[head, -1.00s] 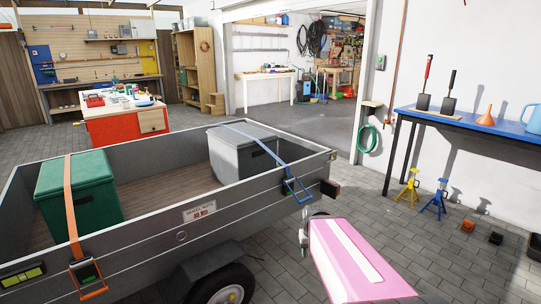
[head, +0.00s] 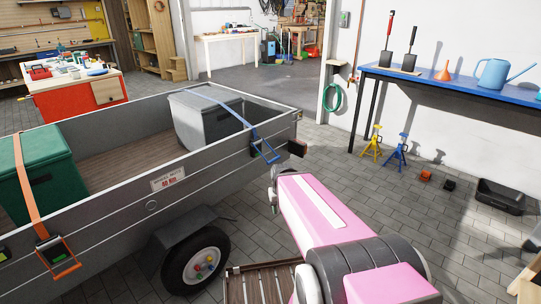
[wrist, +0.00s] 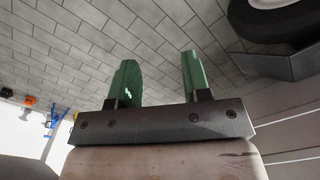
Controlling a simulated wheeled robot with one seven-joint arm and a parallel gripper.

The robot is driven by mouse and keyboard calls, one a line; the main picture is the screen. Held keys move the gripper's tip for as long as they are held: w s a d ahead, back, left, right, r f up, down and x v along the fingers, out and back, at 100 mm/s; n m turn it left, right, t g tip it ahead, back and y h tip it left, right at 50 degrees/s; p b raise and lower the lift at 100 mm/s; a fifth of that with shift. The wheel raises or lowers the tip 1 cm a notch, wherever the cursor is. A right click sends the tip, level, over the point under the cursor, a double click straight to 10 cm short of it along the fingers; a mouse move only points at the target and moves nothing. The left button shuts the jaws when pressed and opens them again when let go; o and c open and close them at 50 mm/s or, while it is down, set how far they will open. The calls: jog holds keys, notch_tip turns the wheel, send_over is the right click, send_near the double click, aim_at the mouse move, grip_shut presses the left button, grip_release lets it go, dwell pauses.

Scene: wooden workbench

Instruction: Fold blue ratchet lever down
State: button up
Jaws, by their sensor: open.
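The blue ratchet lever (head: 264,151) hangs on the outer side of the trailer (head: 110,197), near its right end, and sticks out from the wall. A blue strap (head: 226,105) runs from it over a grey box (head: 193,128) in the trailer bed. My gripper (head: 274,203) is at the end of my pink arm, below and slightly right of the lever and apart from it. In the wrist view my gripper (wrist: 158,75) has two green fingers spread apart, with nothing between them and paving behind. The lever cannot be made out in the wrist view.
A green box (head: 38,178) under an orange strap with an orange ratchet lever (head: 66,270) is at the trailer's left. The trailer wheel (head: 195,260) stands below the side. A blue bench (head: 440,84) and jack stands (head: 395,151) are at the right. Paving between is clear.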

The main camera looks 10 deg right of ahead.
dwell(0.3)
jog(key=shift+c, duration=0.9)
jog(key=w, duration=0.2)
jog(key=w+m, duration=0.1)
jog(key=shift+d+r+t+y, duration=0.25)
jog(key=shift+r+t+y, duration=0.05)
jog(key=shift+r, duration=0.05)
grip_shut()
jog(key=m+t+y, duration=0.4)
jog(key=m+t, duration=0.2)
jog(key=m, duration=0.4)
send_near(275, 160)
jog(key=x, duration=0.7)
jog(key=shift+w+a+f, duration=0.15)
